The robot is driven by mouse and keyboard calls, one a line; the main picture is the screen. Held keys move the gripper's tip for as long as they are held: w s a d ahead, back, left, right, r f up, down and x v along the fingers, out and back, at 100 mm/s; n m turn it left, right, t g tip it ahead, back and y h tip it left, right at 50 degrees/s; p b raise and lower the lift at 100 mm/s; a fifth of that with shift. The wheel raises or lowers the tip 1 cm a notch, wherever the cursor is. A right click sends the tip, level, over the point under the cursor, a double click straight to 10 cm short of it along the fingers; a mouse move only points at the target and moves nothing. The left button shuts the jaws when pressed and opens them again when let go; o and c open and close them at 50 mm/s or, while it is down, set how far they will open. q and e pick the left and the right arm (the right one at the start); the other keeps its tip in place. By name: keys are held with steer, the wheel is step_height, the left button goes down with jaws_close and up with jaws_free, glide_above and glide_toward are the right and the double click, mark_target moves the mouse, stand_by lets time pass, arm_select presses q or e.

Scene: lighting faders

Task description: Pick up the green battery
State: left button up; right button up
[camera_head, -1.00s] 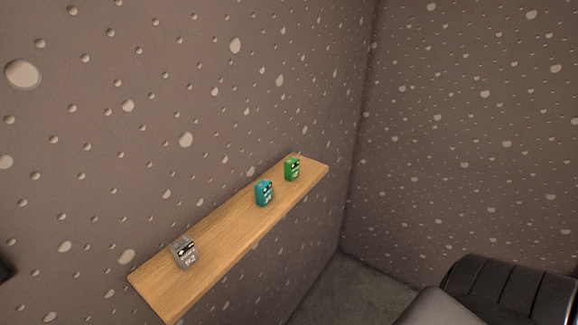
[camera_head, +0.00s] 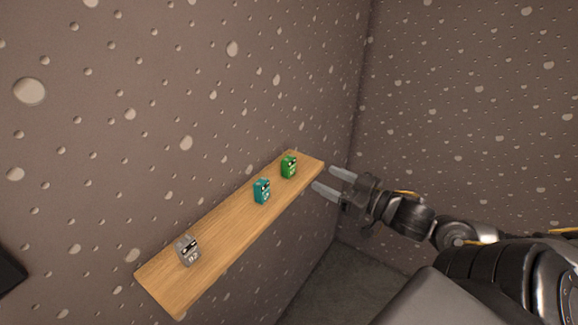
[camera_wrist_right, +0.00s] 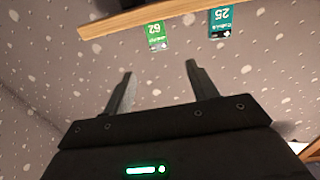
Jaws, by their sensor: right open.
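The green battery (camera_head: 289,167) stands upright near the far right end of the wooden shelf (camera_head: 225,231). It also shows in the right wrist view (camera_wrist_right: 156,36), upside down, beyond the fingers and between their lines. My right gripper (camera_head: 325,179) is open and empty just off the shelf's right end, its fingers pointing toward the battery with a gap between. In the wrist view the two fingers (camera_wrist_right: 158,68) are spread apart. My left gripper is not in view.
A teal battery (camera_head: 262,191) stands left of the green one, and also shows in the wrist view (camera_wrist_right: 221,22). A grey battery (camera_head: 188,250) stands near the shelf's near end. The wall (camera_head: 120,150) runs right behind the shelf. Bare shelf lies between the batteries.

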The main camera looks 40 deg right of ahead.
mark_target(293, 162)
steer(key=shift+x, duration=2.65)
steer(key=shift+p+x, duration=0.8)
steer(key=shift+x, duration=1.2)
steer(key=shift+w+f, duration=0.15)
steer(key=shift+w, duration=0.45)
steer(key=shift+c, duration=0.2)
steer(key=c, duration=1)
steer(key=shift+c, duration=0.2)
